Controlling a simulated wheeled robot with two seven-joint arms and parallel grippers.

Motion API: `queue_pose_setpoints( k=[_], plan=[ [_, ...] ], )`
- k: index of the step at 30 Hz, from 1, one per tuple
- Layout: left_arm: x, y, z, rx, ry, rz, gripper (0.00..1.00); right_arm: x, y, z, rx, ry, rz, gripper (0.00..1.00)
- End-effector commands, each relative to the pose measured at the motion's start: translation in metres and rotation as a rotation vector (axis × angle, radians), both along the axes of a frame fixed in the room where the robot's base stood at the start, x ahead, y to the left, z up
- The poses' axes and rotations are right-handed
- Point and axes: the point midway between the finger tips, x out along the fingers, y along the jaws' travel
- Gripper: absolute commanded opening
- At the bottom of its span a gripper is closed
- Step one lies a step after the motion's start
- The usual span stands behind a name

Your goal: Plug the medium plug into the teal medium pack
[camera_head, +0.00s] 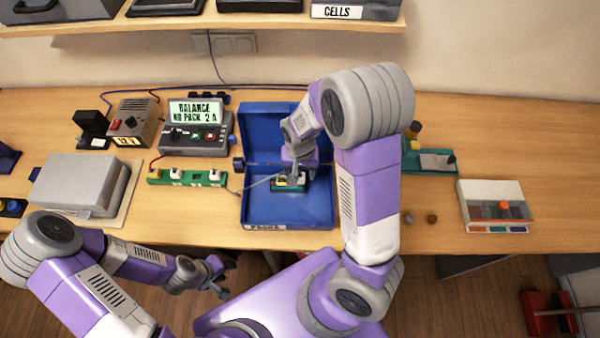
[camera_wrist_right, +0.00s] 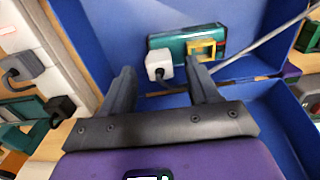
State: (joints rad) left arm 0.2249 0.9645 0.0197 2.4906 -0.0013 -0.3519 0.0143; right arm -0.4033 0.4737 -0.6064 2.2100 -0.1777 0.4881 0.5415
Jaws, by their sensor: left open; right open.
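The teal pack (camera_wrist_right: 180,42) lies in the blue tray (camera_head: 262,212); it also shows in the head view (camera_head: 280,187), partly hidden by my right gripper. It has a yellow-framed socket (camera_wrist_right: 206,49) on its right in the wrist view. A white plug (camera_wrist_right: 158,66) sits against the pack's left part; I cannot tell whether it is seated. My right gripper (camera_head: 296,174) is over the pack, and in the wrist view its open fingers (camera_wrist_right: 161,72) stand either side of the plug, apart from it. My left gripper (camera_head: 221,280) is open and empty in front of the table.
A grey cable (camera_wrist_right: 265,43) runs across the tray towards the pack. The tray's raised walls surround my right gripper.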

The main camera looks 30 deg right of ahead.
Motion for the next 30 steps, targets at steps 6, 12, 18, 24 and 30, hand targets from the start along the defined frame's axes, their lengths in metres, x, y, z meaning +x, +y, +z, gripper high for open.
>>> queue_pose_setpoints(
  k=[6,12,18,24,30],
  plan=[
    [0.000,0.000,0.010,0.000,0.000,0.000,0.43,0.001,0.000,0.041,0.001,-0.004,0.001,0.60],
    [0.000,0.000,0.013,0.000,0.000,0.000,0.43,0.000,0.000,0.056,0.000,-0.001,0.001,0.60],
    [0.000,0.000,0.013,0.000,0.000,0.000,0.43,0.000,0.000,0.057,0.000,0.000,0.000,0.60],
    [0.000,0.000,0.013,0.000,0.000,0.000,0.43,0.000,0.000,0.057,0.000,0.000,0.000,0.60],
    [0.000,0.000,0.014,0.000,0.000,0.000,0.43,0.000,0.000,0.058,0.000,0.000,0.000,0.60]
  ],
)
